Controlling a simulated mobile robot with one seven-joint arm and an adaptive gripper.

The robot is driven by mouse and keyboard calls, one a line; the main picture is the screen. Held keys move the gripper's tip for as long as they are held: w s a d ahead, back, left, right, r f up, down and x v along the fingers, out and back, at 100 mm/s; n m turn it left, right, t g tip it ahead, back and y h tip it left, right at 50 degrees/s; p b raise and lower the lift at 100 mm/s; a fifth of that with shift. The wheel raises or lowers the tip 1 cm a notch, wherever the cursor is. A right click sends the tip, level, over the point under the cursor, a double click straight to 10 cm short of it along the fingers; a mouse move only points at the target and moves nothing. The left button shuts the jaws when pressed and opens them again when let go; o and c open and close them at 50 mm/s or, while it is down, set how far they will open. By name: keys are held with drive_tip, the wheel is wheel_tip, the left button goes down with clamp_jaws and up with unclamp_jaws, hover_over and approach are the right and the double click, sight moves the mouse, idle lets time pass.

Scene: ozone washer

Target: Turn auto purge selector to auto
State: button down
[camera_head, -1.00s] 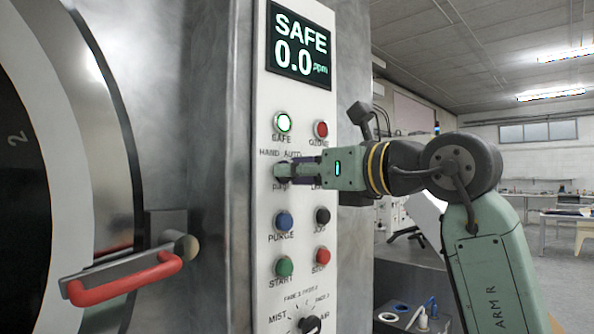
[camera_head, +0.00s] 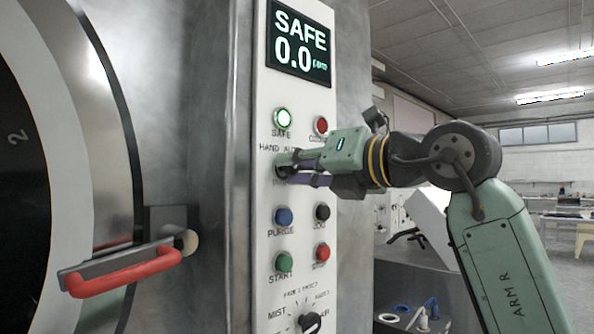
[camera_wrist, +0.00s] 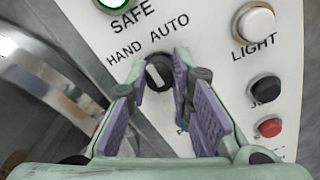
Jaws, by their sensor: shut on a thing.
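The auto purge selector (camera_wrist: 158,76) is a black round knob with a white line, below the HAND and AUTO labels on the white panel. In the wrist view its white line slants toward upper left; I cannot tell exactly which label it points to. My gripper (camera_wrist: 162,72) has its purple-padded fingers on both sides of the knob and is shut on it. In the head view my gripper (camera_head: 284,166) reaches the panel from the right, tilted about its length, and its fingers hide the knob there.
The panel (camera_head: 258,200) also carries a lit SAFE lamp (camera_head: 283,119), a blue purge button (camera_head: 284,218), a green start button (camera_head: 283,263) and a lower mist selector (camera_head: 310,322). A red door handle (camera_head: 128,274) sticks out at left.

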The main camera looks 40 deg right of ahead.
drive_tip(key=m+b, duration=0.1)
drive_tip(key=m, duration=0.5)
drive_tip(key=shift+d+b, duration=0.1)
drive_tip(key=shift+b, duration=0.25)
drive_tip(key=shift+m, duration=0.3)
drive_tip(key=c, duration=1.4)
unclamp_jaws()
drive_tip(key=shift+c, duration=0.2)
drive_tip(key=s, duration=1.2)
drive_tip(key=shift+d, duration=0.45)
drive_tip(key=shift+f, duration=0.1)
